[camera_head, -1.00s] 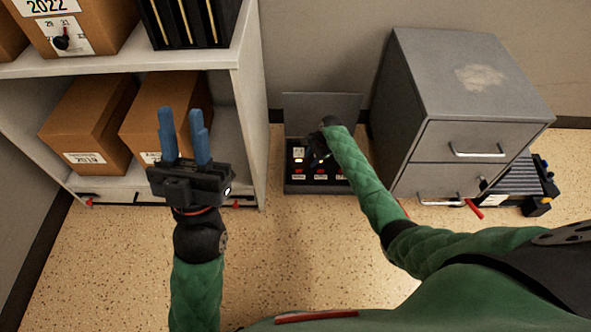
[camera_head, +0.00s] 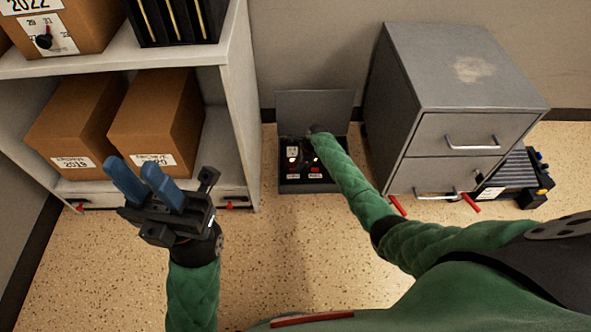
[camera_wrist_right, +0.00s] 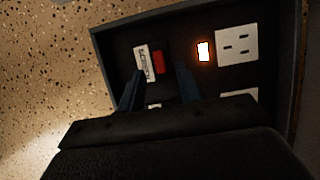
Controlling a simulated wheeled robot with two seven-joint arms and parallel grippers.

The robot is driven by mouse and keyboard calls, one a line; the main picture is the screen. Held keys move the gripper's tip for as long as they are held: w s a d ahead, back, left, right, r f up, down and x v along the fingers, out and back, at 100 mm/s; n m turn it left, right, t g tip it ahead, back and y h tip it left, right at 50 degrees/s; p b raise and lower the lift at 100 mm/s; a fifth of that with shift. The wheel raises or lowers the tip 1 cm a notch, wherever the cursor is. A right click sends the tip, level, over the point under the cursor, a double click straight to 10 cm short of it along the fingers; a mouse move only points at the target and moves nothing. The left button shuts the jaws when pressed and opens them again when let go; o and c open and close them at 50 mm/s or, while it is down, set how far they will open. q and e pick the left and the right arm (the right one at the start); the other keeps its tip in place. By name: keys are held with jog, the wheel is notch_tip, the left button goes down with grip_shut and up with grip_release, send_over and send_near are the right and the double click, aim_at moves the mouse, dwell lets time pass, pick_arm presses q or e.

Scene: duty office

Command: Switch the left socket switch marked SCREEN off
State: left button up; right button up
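The dark socket box (camera_head: 302,188) sits on the floor with its grey lid (camera_head: 315,112) raised. The left socket's red switch (camera_head: 292,168) has a lit indicator and a white label (camera_head: 292,177) below it. In the right wrist view this red switch (camera_wrist_right: 160,62) lies beside its label (camera_wrist_right: 144,64), its lit indicator (camera_wrist_right: 203,52) and a white socket plate (camera_wrist_right: 236,45). My right gripper (camera_wrist_right: 159,88) is open over the box, its fingers apart close to that switch; contact cannot be told. My left gripper (camera_head: 145,180) is open and empty before the shelf.
A grey filing cabinet (camera_head: 455,95) stands right of the box. A shelf unit (camera_head: 240,100) with cardboard boxes (camera_head: 155,125) stands on the left. A second red switch (camera_head: 316,168) is close beside the left one. The floor in front is clear.

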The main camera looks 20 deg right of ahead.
aim_at(293, 173)
jog(key=shift+b+x, duration=0.45)
jog(key=shift+x, duration=0.95)
grip_shut()
